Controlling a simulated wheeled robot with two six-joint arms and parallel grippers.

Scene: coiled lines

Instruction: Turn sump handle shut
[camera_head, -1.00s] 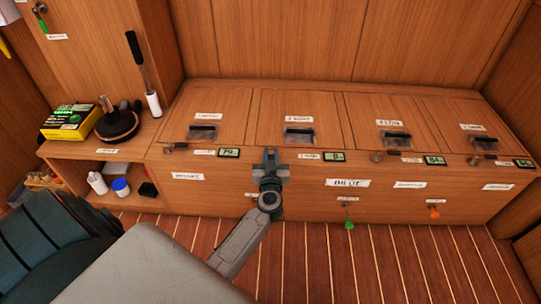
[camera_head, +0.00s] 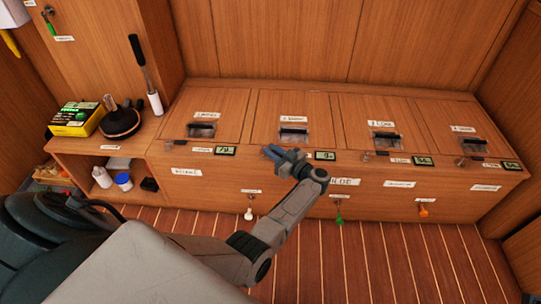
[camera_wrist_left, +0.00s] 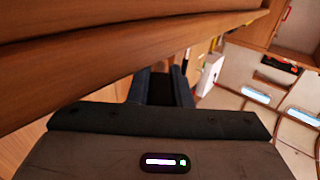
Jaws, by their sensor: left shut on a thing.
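My left gripper (camera_head: 272,152) is at the front top edge of the locker bench, by the second lid from the left. Its jaws point left and are shut on the small handle there, which I take as the sump handle. The jaws hide this handle, and its label is too small to read. In the left wrist view, the dark fingers (camera_wrist_left: 161,88) reach in beside a wooden edge; what is between them is too dark to make out. My right gripper is not in view.
Similar small handles (camera_head: 367,155) sit along the bench edge beside small displays (camera_head: 325,155). Lids with recessed grips (camera_head: 293,135) lie above. White, green (camera_head: 339,221) and orange pulls hang on the front. A shelf with a yellow box (camera_head: 76,119) stands left. The striped floor (camera_head: 370,260) is clear.

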